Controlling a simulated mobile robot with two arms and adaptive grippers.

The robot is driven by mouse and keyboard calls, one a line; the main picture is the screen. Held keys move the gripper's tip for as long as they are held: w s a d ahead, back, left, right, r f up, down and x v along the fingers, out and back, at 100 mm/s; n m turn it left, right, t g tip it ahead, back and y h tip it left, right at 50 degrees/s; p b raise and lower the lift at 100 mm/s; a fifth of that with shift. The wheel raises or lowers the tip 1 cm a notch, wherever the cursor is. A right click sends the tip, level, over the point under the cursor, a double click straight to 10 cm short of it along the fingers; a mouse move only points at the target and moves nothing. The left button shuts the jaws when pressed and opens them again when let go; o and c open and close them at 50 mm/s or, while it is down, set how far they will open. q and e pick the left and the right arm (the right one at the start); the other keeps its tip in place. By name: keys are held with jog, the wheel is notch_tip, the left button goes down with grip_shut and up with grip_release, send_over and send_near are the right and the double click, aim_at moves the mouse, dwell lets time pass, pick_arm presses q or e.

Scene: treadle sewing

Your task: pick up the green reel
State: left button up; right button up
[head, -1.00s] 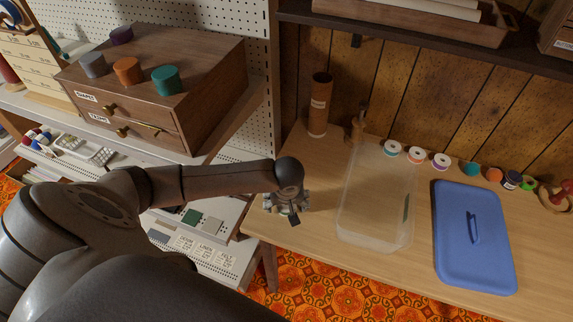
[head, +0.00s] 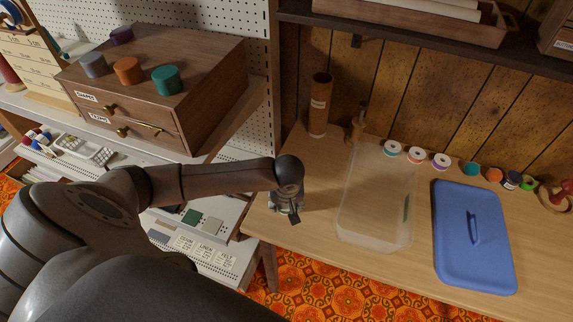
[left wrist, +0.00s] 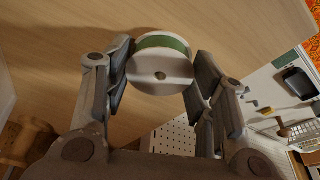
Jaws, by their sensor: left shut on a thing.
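The green reel (left wrist: 160,66), with white flanges and a band of green thread, sits between the two fingers of my left gripper (left wrist: 163,60) in the left wrist view. The fingers are shut on it from both sides. In the head view my left gripper (head: 288,210) points down over the left end of the wooden table, and my wrist hides the reel there. My right gripper is not in view.
A clear open bin (head: 375,215) stands just right of the gripper, with a blue lid (head: 472,240) beyond it. Several reels line the back of the table, near a brown tube (head: 319,105) and a wooden figure (head: 356,125). A drawer cabinet (head: 200,95) stands at left.

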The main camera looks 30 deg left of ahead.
pick_arm(q)
notch_tip(320, 180, up, 2)
jog(key=shift+r, duration=0.25)
jog(key=s+a+r+b, duration=0.1)
jog(key=s+a+r, duration=0.4)
jog(key=s+r, duration=0.4)
jog(key=s, duration=0.4)
jog(key=shift+r, duration=0.4)
